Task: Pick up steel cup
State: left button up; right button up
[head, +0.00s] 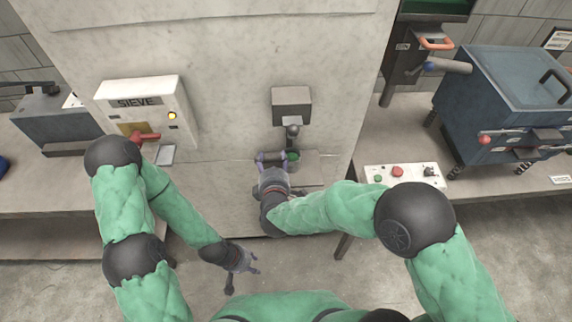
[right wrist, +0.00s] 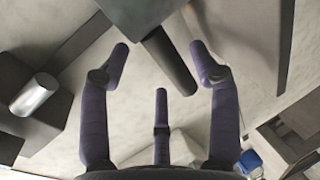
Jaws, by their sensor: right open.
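I cannot make out a clear steel cup in the head view; the area in front of my right gripper (head: 275,160) is partly covered by its fingers. In the right wrist view a shiny metal cylinder (right wrist: 35,95) lies at the left, outside the fingers; I cannot tell if it is the cup. My right gripper is open, its fingers (right wrist: 160,60) spread with nothing held between them. A dark cylindrical spout (right wrist: 172,62) shows beyond the gap between the fingertips. My left gripper (head: 245,270) hangs low near the front, its fingers apart and empty.
A grey box (head: 291,103) is fixed to the pale wall panel just above my right gripper. A sieve control box (head: 145,112) with a red lever stands left. A button panel (head: 403,175) and a large blue-grey machine (head: 510,95) stand right. The floor in front is clear.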

aim_at(272, 158)
jog(key=shift+f+b+x, duration=0.25)
jog(key=shift+b+x, duration=0.2)
jog(key=shift+x, duration=0.8)
jog(key=shift+w+a, duration=0.1)
jog(key=shift+w, duration=0.2)
grip_shut()
jog(key=shift+r, duration=0.15)
